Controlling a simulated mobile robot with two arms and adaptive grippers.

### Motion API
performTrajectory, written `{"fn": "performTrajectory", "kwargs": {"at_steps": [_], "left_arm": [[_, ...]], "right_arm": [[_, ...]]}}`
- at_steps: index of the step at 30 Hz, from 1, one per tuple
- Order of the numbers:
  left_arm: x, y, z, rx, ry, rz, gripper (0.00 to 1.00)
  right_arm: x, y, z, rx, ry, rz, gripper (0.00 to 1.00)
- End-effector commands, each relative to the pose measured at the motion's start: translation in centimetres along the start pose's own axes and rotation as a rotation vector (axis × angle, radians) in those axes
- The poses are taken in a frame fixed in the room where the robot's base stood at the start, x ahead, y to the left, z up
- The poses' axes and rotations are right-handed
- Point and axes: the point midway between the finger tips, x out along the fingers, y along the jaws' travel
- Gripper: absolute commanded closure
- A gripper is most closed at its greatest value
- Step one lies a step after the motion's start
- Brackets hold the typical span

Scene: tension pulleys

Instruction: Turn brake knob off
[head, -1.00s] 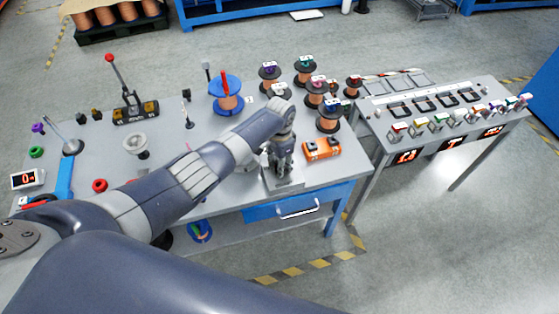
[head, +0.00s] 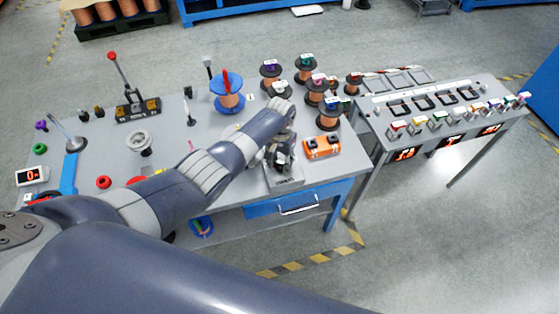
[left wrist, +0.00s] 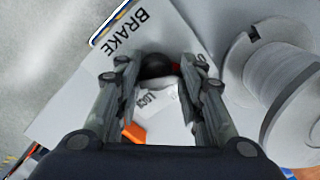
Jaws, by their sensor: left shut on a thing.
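A round black brake knob (left wrist: 156,66) sits between my left fingertips in the left wrist view. It is on a pale plate (left wrist: 85,75) printed "BRAKE", and a "LOCK" label (left wrist: 152,102) shows between the fingers. A small red part shows just right of the knob. My left gripper (head: 281,165) is at the front right of the grey workbench in the head view, above the plate. My right gripper is in neither view.
An orange device (head: 322,147) stands just right of my left gripper. A white spool (left wrist: 285,85) is close to the right finger in the wrist view. Several copper spools (head: 328,116) stand behind, and a blue-flanged spool (head: 227,92) is further left.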

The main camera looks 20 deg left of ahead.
Motion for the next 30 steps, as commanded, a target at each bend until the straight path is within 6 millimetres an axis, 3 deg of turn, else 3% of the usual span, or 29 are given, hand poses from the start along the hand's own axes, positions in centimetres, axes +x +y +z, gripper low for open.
{"fn": "performTrajectory", "kwargs": {"at_steps": [1, 10, 11, 12, 23, 30], "left_arm": [[0.5, 0.8, 0.5, -0.002, -0.011, 0.015, 0.88], [0.4, 0.8, 0.5, -0.002, -0.011, 0.015, 0.88], [0.4, 0.8, 0.4, -0.002, -0.011, 0.015, 0.6], [0.4, 0.8, 0.4, -0.002, -0.011, 0.015, 0.51], [0.0, 0.4, 0.1, -0.002, -0.002, 0.008, 0.5], [-2.0, 0.3, 0.0, -0.001, 0.001, 0.007, 0.5]], "right_arm": [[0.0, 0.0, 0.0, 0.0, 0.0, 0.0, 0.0], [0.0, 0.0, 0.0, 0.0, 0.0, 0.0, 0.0], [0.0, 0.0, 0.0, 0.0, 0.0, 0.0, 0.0], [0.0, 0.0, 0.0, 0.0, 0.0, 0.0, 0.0], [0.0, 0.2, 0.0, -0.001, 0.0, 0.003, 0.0], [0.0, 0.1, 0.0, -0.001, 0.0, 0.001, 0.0]]}}
